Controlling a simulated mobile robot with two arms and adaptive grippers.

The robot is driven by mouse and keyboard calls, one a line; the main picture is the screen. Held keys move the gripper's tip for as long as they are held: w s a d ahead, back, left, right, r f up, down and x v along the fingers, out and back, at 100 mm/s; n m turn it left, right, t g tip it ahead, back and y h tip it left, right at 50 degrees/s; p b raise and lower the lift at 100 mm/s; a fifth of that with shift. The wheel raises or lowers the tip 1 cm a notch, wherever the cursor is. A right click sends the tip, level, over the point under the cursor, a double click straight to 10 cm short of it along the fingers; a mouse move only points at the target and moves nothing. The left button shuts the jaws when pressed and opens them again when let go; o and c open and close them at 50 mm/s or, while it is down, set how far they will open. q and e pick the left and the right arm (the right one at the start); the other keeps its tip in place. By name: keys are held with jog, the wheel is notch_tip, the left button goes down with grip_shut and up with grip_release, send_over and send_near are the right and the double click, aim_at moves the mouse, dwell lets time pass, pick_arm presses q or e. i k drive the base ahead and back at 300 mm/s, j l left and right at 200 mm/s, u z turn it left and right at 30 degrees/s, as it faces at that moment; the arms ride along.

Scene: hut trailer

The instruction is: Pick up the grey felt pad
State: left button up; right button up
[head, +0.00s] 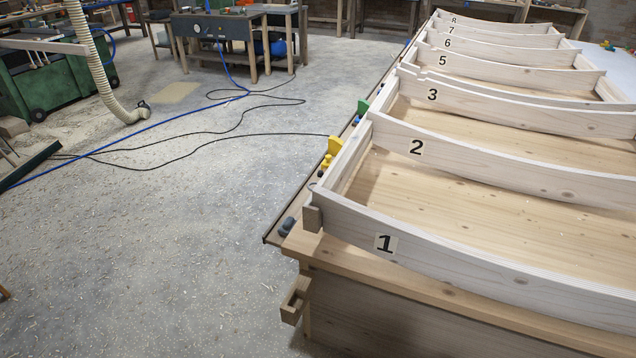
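I cannot clearly make out a grey felt pad in the head view. A small grey-brown block (312,217) stands at the near left corner of the wooden frame, and I cannot tell what it is made of. Neither of my grippers is in view.
A long workbench (390,288) on the right carries a pale wooden frame with numbered curved ribs (460,262). Small items lie along its left edge, including a yellow one (333,150) and a dark one (287,226). Hoses and cables (190,137) cross the otherwise open, shavings-strewn floor (170,250).

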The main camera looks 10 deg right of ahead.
aim_at(288, 225)
jog(key=i+j+u, duration=0.3)
jog(key=u, duration=0.15)
jog(key=i+j+u, duration=0.15)
jog(key=i+u, duration=0.75)
jog(key=i+z, duration=0.25)
jog(key=i, duration=0.3)
jog(key=i+j+z, duration=0.3)
jog(key=i, duration=0.25)
jog(key=i+z, duration=0.2)
jog(key=z, duration=0.25)
jog(key=i+z, duration=0.2)
jog(key=z, duration=0.2)
jog(key=i+z, duration=0.2)
jog(key=z, duration=0.25)
jog(key=i+j+z, duration=0.2)
jog(key=z, duration=0.2)
jog(key=i+j+z, duration=0.15)
jog(key=z, duration=0.3)
